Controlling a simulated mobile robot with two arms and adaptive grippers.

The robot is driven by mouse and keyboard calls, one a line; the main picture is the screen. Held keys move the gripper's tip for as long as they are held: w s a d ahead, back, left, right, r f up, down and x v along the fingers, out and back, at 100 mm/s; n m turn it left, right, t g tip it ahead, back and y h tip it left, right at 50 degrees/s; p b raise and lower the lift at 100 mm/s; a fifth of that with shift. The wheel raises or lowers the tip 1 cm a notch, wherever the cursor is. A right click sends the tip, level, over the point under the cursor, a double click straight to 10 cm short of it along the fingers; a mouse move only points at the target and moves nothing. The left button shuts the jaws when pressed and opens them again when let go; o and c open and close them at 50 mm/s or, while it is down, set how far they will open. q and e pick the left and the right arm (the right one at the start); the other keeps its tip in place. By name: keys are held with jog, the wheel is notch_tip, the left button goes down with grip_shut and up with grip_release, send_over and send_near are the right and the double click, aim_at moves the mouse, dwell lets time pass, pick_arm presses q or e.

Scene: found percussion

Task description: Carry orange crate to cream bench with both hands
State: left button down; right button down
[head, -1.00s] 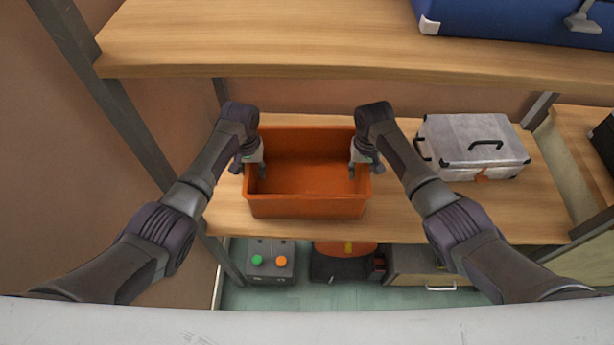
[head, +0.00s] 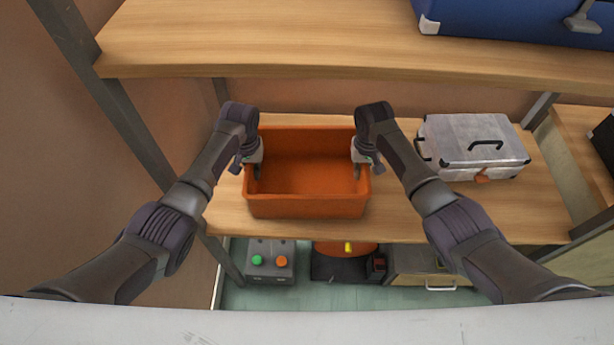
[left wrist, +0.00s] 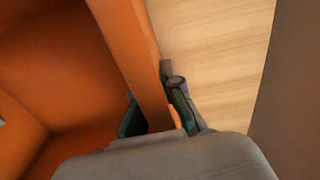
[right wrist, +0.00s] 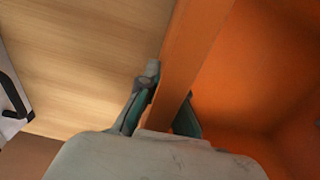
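The orange crate (head: 305,207) is open-topped and looks empty. It sits upright on the middle wooden shelf. My left gripper (head: 248,168) has one finger inside and one outside the crate's left wall; its wrist view shows both fingers against that orange wall (left wrist: 128,45). My right gripper (head: 367,166) straddles the right wall the same way, and its wrist view shows the fingers closed on the wall (right wrist: 190,50). Both grippers point down, shut on opposite walls. I cannot make out a cream bench in these frames.
A silver case (head: 472,145) stands on the same shelf, right of the crate. A metal post (head: 110,110) stands at left. A grey box with buttons (head: 270,262) sits below.

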pick_arm(q)
jog(key=shift+r, duration=0.15)
pick_arm(e)
jog(key=shift+r, duration=0.15)
